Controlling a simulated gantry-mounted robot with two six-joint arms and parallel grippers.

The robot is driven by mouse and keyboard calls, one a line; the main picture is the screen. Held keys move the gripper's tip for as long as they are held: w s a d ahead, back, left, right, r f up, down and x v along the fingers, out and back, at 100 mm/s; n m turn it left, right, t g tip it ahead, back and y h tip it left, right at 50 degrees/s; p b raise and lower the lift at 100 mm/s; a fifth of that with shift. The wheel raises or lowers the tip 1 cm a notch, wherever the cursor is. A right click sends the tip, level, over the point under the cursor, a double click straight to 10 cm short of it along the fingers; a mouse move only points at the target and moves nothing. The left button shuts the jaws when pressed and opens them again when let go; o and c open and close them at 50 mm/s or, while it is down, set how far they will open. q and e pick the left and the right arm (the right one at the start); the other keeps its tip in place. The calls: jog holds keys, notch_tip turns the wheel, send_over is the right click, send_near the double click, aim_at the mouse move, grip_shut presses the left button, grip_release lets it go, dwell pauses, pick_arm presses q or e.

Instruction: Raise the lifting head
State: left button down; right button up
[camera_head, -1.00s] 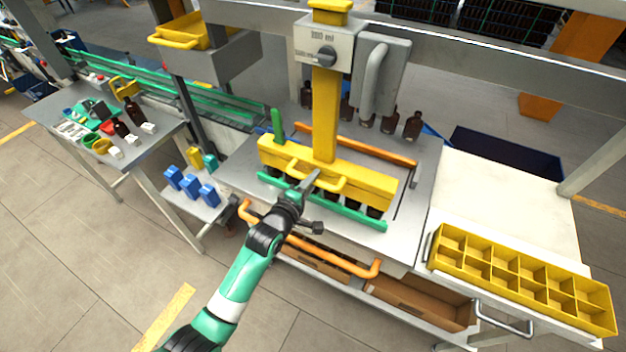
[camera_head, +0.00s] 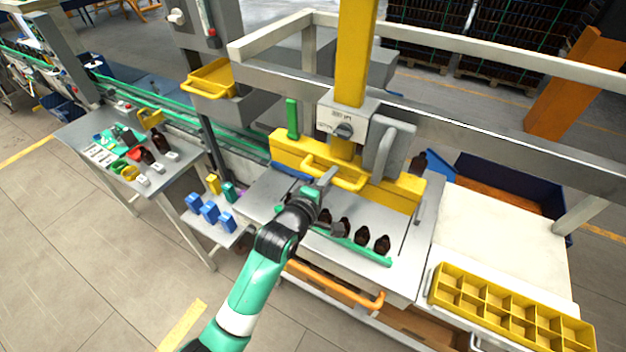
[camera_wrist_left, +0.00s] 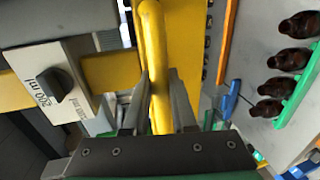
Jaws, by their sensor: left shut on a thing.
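The lifting head is a yellow beam (camera_head: 400,190) on a yellow vertical column (camera_head: 355,60), with a yellow loop handle (camera_head: 335,176) on its front. My left gripper (camera_head: 326,180) is at that handle. In the left wrist view the fingers (camera_wrist_left: 160,105) stand either side of the yellow handle bar (camera_wrist_left: 153,45), shut on it. The beam is raised above a row of amber bottles (camera_head: 363,235) standing along a green rail (camera_head: 350,248). My arm hides some of the row. My right gripper does not show.
A grey dial box (camera_head: 347,125) and a grey handle unit (camera_head: 392,150) sit by the column. An orange bar (camera_head: 335,286) runs along the front edge. A yellow divided tray (camera_head: 510,310) is at right, a side table (camera_head: 100,150) at left.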

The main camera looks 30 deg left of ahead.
pick_arm(q)
jog(key=shift+r, duration=0.45)
jog(key=c, duration=0.7)
grip_release()
jog(key=shift+c, duration=0.2)
jog(key=shift+f, duration=0.15)
jog(key=shift+s, duration=0.3)
jog(key=v, duration=1.1)
